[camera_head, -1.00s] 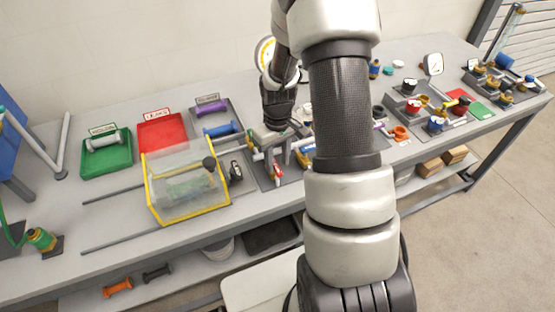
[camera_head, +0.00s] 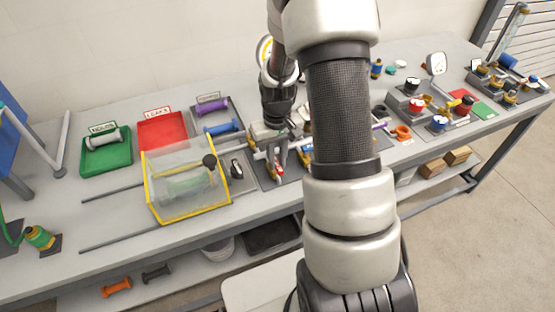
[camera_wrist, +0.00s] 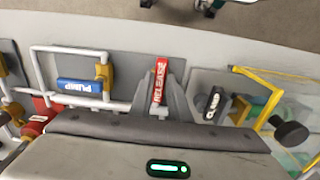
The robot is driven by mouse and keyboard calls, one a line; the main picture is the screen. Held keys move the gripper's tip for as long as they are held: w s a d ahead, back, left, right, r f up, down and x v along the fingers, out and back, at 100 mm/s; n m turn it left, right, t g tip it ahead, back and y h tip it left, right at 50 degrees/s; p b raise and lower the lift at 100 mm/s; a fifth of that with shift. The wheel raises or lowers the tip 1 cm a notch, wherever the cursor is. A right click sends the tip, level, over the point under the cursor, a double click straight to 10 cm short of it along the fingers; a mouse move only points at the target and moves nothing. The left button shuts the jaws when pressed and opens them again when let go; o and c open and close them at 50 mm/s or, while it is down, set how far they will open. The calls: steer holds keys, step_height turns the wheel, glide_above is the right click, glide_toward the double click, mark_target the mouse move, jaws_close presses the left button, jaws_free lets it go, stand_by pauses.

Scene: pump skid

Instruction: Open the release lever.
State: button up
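The release lever (camera_wrist: 160,84) is a red bar with a white RELEASE label, seen in the wrist view at the middle. It points away from the wrist, toward the bench's front edge. My gripper (camera_wrist: 162,92) has one grey finger on each side of it, close against its sides, and looks shut on it. In the head view the gripper (camera_head: 277,165) points down over the grey fixture plate, with the red lever (camera_head: 279,174) showing between the fingers. My arm hides part of the fixture to the right.
A blue PUMP handle (camera_wrist: 80,86) on a white pipe frame is left of the lever in the wrist view. A black CLAMP handle (camera_wrist: 212,103) and a yellow-framed clear guard (camera_head: 187,184) with a black knob stand on the other side.

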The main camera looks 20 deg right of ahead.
mark_target(277, 164)
steer(key=o, duration=0.4)
steer(key=shift+c, duration=0.2)
steer(key=shift+r, duration=0.1)
step_height(277, 164, up, 17)
steer(key=shift+r, duration=0.15)
stand_by(0.3)
steer(key=s+a+r+t, duration=0.2)
steer(key=s+a+r, duration=0.2)
steer(key=s, duration=0.5)
steer(key=s+a+r+t, duration=0.3)
steer(key=s+a+r, duration=0.2)
steer(key=s+r, duration=0.3)
steer(key=shift+s+t, duration=0.3)
steer(key=shift+s, duration=0.3)
